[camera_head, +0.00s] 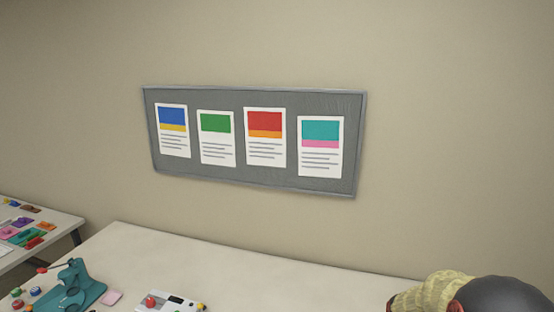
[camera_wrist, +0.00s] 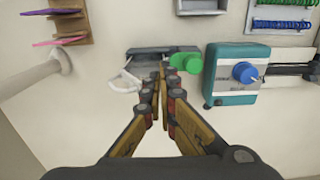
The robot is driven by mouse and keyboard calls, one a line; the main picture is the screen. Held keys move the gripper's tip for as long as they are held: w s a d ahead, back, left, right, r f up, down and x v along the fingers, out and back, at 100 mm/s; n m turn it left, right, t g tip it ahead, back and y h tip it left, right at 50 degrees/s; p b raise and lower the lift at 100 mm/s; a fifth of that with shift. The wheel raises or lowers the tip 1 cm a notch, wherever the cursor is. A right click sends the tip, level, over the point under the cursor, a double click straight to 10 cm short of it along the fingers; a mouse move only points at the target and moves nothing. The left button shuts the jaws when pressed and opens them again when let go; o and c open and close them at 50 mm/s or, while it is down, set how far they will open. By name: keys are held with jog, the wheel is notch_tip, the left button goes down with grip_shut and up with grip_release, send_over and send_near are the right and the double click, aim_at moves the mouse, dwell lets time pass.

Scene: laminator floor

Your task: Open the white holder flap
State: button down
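In the wrist view a dark grey holder (camera_wrist: 172,52) has a white bent, loop-like piece (camera_wrist: 125,82) at its left end, which may be the white flap. The tips overlap the middle of the holder in the picture, right of the white piece and left of the knob. Contact cannot be told. Nothing shows between the fingers. The head view does not show the gripper's fingertips.
A teal box (camera_wrist: 230,96) with a blue knob stands right of the holder. A wooden rack (camera_wrist: 73,25) is upper left; a tray with coils (camera_wrist: 285,12) is upper right. In the head view a teal press (camera_head: 75,287) and a white device (camera_head: 168,303) stand on the table (camera_head: 230,258).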

jog(key=shift+s+d+r, duration=0.1)
jog(key=shift+d+r, duration=0.2)
jog(key=shift+d, duration=0.2)
jog(key=shift+s+d+r+p, duration=0.1)
jog(key=shift+d+r+p, duration=0.05)
jog(key=shift+d+p, duration=0.15)
jog(key=shift+s+d+r, duration=0.15)
jog(key=shift+d+r, duration=0.15)
jog(key=shift+d, duration=0.45)
jog(key=shift+s+d, duration=0.15)
jog(key=shift+d, duration=0.15)
jog(key=shift+s+d+f, duration=0.1)
jog(key=shift+s+d, duration=0.05)
jog(key=shift+d, duration=0.35)
jog(key=shift+s+d+f, duration=0.1)
jog(key=shift+d, duration=0.35)
jog(key=shift+s+d, duration=0.1)
jog(key=shift+d, duration=0.25)
jog(key=shift+s+d, duration=0.25)
jog(key=shift+d, duration=0.55)
jog(key=shift+s+d, duration=0.2)
jog(key=shift+d, duration=0.55)
jog(key=shift+r, duration=0.1)
